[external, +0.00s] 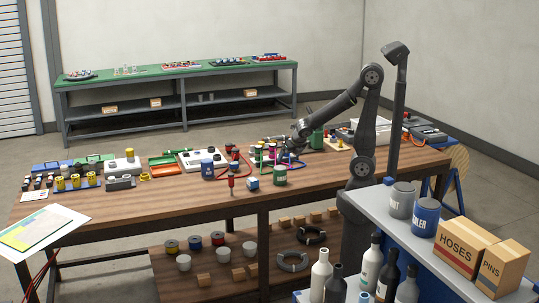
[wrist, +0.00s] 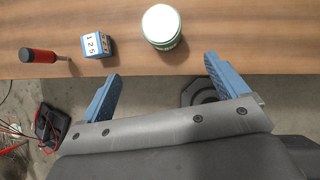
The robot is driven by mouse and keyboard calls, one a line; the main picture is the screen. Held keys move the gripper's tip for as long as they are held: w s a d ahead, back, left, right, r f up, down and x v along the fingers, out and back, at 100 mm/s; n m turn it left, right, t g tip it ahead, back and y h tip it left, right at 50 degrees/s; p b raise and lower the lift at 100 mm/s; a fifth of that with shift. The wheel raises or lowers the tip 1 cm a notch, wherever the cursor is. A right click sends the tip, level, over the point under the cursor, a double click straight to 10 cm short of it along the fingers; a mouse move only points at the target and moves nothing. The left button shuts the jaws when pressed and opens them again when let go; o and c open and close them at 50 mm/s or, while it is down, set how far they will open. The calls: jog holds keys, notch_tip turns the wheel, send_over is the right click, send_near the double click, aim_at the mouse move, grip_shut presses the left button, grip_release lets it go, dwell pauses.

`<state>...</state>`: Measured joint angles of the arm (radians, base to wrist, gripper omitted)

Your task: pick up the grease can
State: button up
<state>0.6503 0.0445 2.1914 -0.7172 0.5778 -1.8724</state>
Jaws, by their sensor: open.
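A green can with a pale lid, which I take to be the grease can (external: 280,176), stands upright near the front edge of the wooden table; its label is too small to read. In the wrist view the can (wrist: 161,28) shows from above, with its white lid up. My gripper (wrist: 162,68) is open and empty, its two blue fingers spread wide. The can lies past the fingertips, roughly centred between them and apart from both. In the external view my fingers are hard to make out among the table items.
A blue numbered cube (wrist: 93,44) stands left of the can, with a red-handled tool (wrist: 40,56) farther left. A blue can (external: 207,168) and other crowded items stand behind. The table's front edge runs just below the can in the wrist view.

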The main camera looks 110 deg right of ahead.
aim_at(282, 170)
jog(key=x, duration=1.1)
jog(key=shift+w+d+f, duration=0.1)
jog(key=shift+d+f, duration=0.15)
jog(key=shift+f, duration=0.05)
jog(key=shift+x, duration=1.95)
jog(key=shift+s+d+f, duration=0.25)
jog(key=shift+d+f, duration=0.25)
jog(key=shift+f, duration=0.05)
jog(key=shift+c, duration=0.2)
jog(key=c, duration=1.3)
jog(key=shift+r, duration=0.25)
